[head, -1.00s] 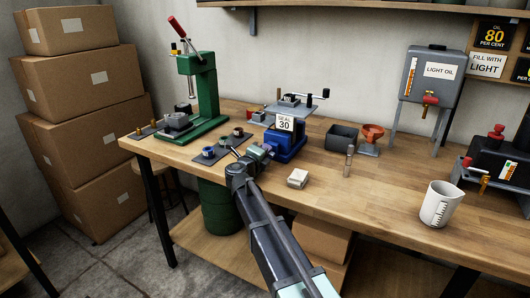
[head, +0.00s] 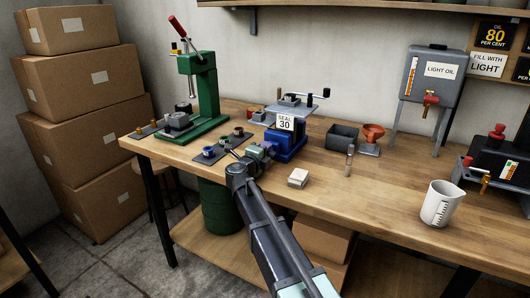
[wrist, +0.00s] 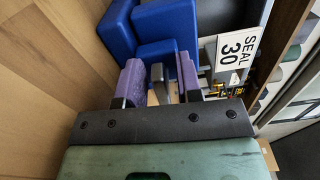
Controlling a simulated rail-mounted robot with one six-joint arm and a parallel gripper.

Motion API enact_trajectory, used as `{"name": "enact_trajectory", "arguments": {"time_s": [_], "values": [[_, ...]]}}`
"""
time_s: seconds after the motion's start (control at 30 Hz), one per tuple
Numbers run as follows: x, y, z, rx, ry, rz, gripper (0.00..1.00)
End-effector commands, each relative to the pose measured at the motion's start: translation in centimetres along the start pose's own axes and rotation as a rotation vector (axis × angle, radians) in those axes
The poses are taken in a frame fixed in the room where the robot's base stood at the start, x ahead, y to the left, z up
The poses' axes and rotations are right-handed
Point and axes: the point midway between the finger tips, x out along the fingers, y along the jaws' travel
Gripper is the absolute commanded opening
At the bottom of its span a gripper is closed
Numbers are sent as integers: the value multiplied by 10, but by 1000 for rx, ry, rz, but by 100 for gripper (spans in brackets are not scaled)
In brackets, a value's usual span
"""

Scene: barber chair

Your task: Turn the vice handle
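A blue vice (head: 290,143) stands near the middle of the bench with a SEAL 30 sign on it; its blue body also fills the upper part of the wrist view (wrist: 168,22). A grey bar (wrist: 158,76), which looks like the vice handle, stands out from the blue body. My gripper (head: 266,151) is at the near left side of the vice. In the wrist view its two purple fingers (wrist: 161,85) are apart, with the grey bar between them. Narrow gaps show beside the bar. The handle is too small to make out in the head view.
A grey plate with a crank (head: 308,96) sits above the vice. A green press (head: 203,95) stands at the left behind a dark mat (head: 210,158) with small parts.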

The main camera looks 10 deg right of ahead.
Motion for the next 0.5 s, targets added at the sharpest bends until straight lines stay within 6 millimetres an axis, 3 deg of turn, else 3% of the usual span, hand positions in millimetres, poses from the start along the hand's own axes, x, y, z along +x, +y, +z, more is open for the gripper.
{"name": "enact_trajectory", "arguments": {"time_s": [0.33, 0.5], "values": [[-4, 0, 0, 0, -1, 0, 38], [-36, 0, -1, 0, -3, 0, 38]]}}
